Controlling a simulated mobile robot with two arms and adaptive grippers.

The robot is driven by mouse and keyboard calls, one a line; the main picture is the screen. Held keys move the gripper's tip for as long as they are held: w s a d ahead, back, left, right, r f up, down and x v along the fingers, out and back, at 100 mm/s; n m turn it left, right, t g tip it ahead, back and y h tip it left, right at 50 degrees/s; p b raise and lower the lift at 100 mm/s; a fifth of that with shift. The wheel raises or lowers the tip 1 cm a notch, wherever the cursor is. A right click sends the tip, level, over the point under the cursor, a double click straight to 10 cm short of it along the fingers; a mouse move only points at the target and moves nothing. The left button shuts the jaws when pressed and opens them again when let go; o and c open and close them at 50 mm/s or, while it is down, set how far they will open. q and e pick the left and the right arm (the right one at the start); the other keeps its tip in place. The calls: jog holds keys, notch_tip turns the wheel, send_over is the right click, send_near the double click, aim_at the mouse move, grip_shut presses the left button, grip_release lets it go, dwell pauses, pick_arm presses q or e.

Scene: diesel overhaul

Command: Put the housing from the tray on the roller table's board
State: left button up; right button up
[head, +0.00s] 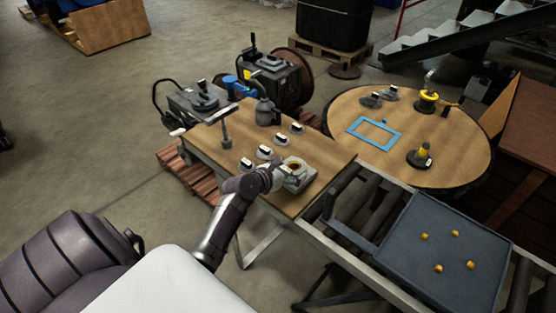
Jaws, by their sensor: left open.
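The housing (298,178) is a light grey block with a round opening and a yellow-orange ring inside. It sits on the wooden board (323,157) of the roller table, close to the board's front edge. My left gripper (277,179) is open at the housing's left side; whether its fingers touch it I cannot tell. The dark blue-grey tray (408,265) lies on the rollers at the right. It holds several small yellow pieces (438,268) and no housing. My right gripper is not in view.
Several small grey parts with white labels (264,152), a grey jug-like can (267,112) and a stand (225,135) are on the board. Bare rollers (365,207) lie between board and tray. A round table (455,140) behind holds a blue frame (374,133) and yellow-black tools.

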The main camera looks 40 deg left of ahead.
pick_arm(q)
jog(key=v, duration=1.1)
jog(key=shift+w, duration=0.1)
